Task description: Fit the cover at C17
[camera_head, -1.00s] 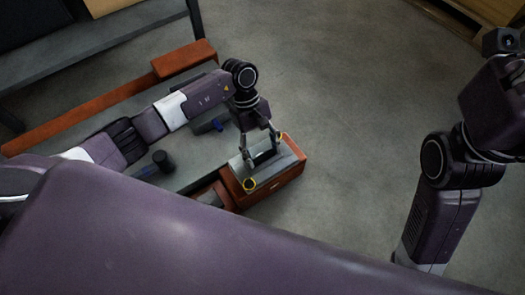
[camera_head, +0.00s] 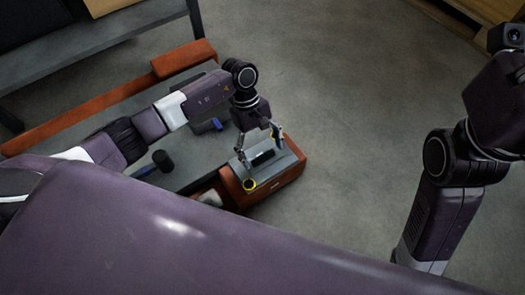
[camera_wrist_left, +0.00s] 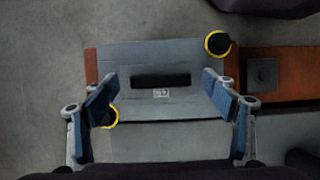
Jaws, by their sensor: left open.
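A grey plate with a black bar-shaped handle (camera_head: 262,157), which I take to be the cover (camera_wrist_left: 190,55), lies flat on the end of an orange-brown block (camera_head: 285,175). The handle also shows in the left wrist view (camera_wrist_left: 160,80), with a small label below it too small to read. Black knobs with yellow rings sit at two opposite corners (camera_wrist_left: 217,43), (camera_wrist_left: 111,117). My left gripper (camera_head: 261,153) is open above the plate. Its fingers stand on either side of the handle, apart from it. My right arm is at the right edge; its gripper is out of view.
A long grey bench with an orange-brown rim (camera_head: 75,112) stretches left under my left arm. A grey shelf (camera_head: 95,40) stands at upper left. Grey floor (camera_head: 350,110) is clear to the right.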

